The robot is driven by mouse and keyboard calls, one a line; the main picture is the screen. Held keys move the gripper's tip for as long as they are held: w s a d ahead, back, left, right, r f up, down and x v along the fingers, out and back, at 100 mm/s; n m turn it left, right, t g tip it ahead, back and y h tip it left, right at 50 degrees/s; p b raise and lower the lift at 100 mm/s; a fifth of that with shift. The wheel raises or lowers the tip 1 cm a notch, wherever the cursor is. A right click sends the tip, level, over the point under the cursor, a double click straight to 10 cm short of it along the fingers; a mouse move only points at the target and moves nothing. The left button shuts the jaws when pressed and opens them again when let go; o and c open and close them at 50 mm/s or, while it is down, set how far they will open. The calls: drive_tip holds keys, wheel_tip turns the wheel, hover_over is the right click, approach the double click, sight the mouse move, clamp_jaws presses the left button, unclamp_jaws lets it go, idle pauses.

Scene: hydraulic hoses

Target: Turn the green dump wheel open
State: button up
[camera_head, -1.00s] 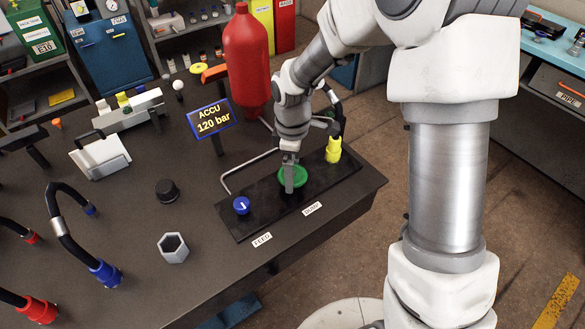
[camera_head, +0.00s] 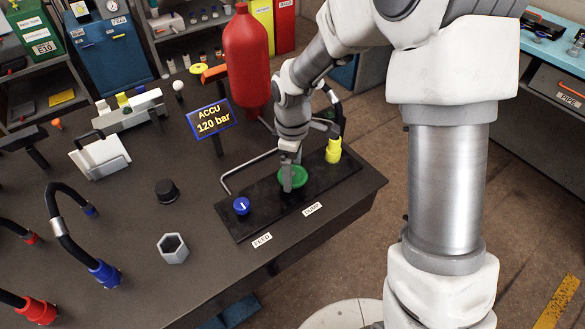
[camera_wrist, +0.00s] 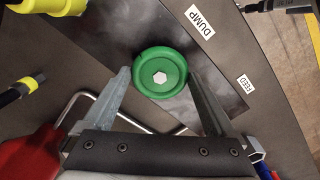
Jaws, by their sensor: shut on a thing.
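The green dump wheel (camera_head: 298,177) sits on the black panel (camera_head: 328,191) at the bench's right end, between a blue knob and a yellow fitting. My gripper (camera_head: 287,187) reaches down onto it from above. The DUMP label (camera_wrist: 201,22) is beside the wheel. The ACCU sign (camera_head: 210,120) reads 120 bar. In the head view my fingers hide part of the wheel.
The blue knob (camera_head: 241,205) is left of the wheel, near the FEED label (camera_head: 262,240). The yellow fitting (camera_head: 333,150) stands close on the right. A bent metal pipe (camera_head: 245,171) and a red cylinder (camera_head: 247,62) are behind.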

sight(293, 174)
drive_tip(key=m, duration=0.4)
drive_tip(key=shift+b, duration=0.3)
drive_tip(key=m, duration=0.4)
drive_tip(key=shift+m, duration=0.4)
drive_tip(key=m, duration=0.4)
drive_tip(key=shift+m+b, duration=0.3)
drive_tip(key=shift+m, duration=1.6)
drive_tip(key=o, duration=1)
wheel_tip(293, 174, up, 18)
drive_tip(key=shift+f+p, duration=0.25)
drive_tip(key=shift+p, duration=0.95)
